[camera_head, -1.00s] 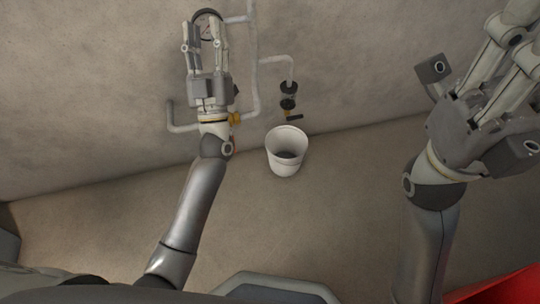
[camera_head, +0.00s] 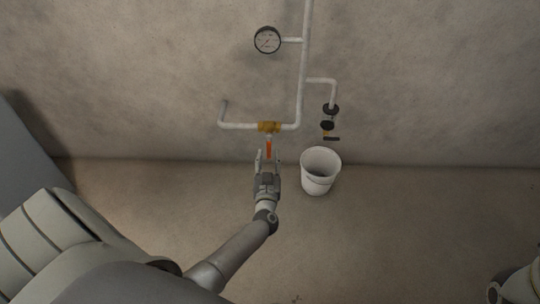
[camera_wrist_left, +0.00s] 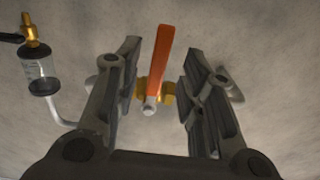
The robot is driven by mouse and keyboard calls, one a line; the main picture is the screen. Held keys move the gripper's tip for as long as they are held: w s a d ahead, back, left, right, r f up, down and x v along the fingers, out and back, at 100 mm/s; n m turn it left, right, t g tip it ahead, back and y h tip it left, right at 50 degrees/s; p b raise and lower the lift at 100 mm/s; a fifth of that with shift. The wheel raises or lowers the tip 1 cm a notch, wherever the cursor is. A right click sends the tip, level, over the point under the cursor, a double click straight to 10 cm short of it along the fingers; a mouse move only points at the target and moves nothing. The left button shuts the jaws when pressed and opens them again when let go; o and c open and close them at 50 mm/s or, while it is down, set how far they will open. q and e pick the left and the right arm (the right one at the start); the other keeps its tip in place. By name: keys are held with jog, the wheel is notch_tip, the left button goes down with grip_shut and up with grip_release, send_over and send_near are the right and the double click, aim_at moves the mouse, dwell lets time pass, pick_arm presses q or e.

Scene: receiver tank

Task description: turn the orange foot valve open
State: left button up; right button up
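The orange foot valve lever (camera_head: 269,149) hangs down from a brass valve body (camera_head: 269,127) on the low horizontal pipe at the wall. My left gripper (camera_head: 267,158) is just below it in the head view, fingers pointing toward the wall. In the left wrist view the orange lever (camera_wrist_left: 161,60) stands between the two spread fingers of the left gripper (camera_wrist_left: 160,75), with a visible gap on each side. The brass body (camera_wrist_left: 156,93) shows behind it. At the head view's lower right corner only a bit of my right arm shows; its gripper is out of frame.
A white bucket (camera_head: 320,171) stands on the floor just right of my left gripper. Above it hangs a drain fitting with a dark handle (camera_head: 330,125). A round gauge (camera_head: 267,40) is higher on the vertical pipe (camera_head: 304,65). The floor to the right is clear.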

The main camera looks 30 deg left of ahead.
aim_at(269, 152)
pick_arm(q)
jog(key=shift+b+x, duration=0.7)
jog(key=shift+x, duration=1.35)
jog(key=shift+c, duration=0.2)
grip_shut()
